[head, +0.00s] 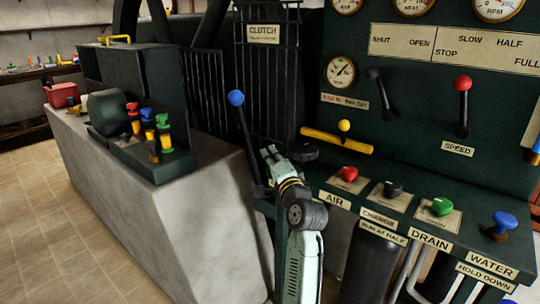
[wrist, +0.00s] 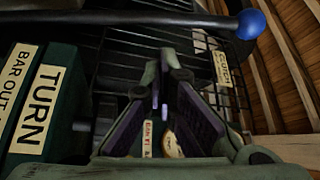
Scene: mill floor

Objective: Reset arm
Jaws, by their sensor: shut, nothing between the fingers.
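My arm rises from the bottom of the head view. My gripper (head: 270,152) is at its upper end, in front of the dark control stand, just right of the blue-knobbed clutch lever (head: 236,98) and apart from its knob. In the wrist view my gripper (wrist: 167,66) has its fingertips drawn together with nothing between them. The lever's blue knob (wrist: 250,23) shows at the top right of the wrist view, with its dark shaft running left.
A black cage with a CLUTCH sign (head: 263,34) stands behind. The control bench carries a red AIR knob (head: 349,174), a green DRAIN knob (head: 441,206) and a blue WATER knob (head: 504,221). A yellow bar (head: 336,141) lies close right of my gripper. The tiled floor (head: 50,220) at left is clear.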

